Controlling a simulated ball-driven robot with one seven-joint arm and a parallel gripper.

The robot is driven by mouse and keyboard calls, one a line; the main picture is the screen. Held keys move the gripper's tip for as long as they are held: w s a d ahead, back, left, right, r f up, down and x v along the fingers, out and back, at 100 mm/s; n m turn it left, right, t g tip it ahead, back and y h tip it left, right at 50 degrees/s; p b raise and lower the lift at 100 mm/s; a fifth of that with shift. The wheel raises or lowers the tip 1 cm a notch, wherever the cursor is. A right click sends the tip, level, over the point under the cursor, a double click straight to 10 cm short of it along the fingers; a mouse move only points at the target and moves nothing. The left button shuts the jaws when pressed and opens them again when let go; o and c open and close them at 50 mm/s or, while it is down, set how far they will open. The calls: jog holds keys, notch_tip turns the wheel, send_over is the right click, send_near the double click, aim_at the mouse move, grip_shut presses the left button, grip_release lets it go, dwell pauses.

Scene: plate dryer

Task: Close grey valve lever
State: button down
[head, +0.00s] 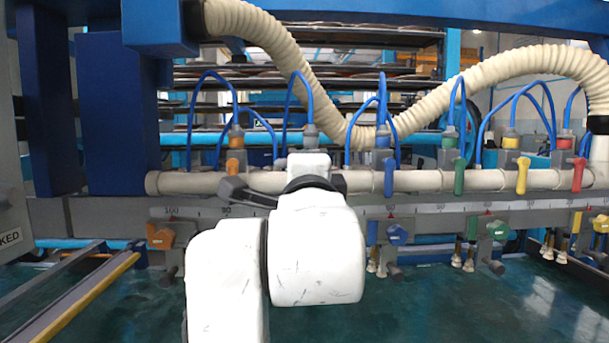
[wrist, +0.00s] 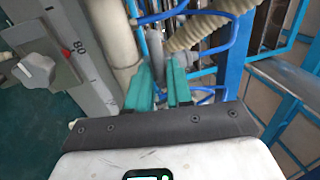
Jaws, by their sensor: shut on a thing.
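The grey valve lever (wrist: 156,46) shows in the wrist view, with its lower end between the two teal fingers of my gripper (wrist: 160,83). The fingers are closed on it, one on each side. It lies next to the cream pipe (wrist: 112,35). In the head view my white arm covers the lever and my gripper. Only the top fitting of the grey valve (head: 311,134), with a blue hose, shows above my arm there. The exact angle of the lever to the pipe is hard to tell.
Other valve levers line the pipe (head: 420,181): orange (head: 234,165), blue (head: 388,176), green (head: 459,178), yellow (head: 522,176) and red (head: 578,174). Blue hoses and a ribbed cream hose (head: 440,103) hang close above. A grey knob (wrist: 38,70) sits on the rail below.

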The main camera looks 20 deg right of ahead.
dwell(0.3)
jog(key=c, duration=1.1)
grip_release()
jog(key=v, duration=1)
jog(key=shift+s+f, duration=0.15)
jog(key=shift+s, duration=0.25)
jog(key=shift+a, duration=0.1)
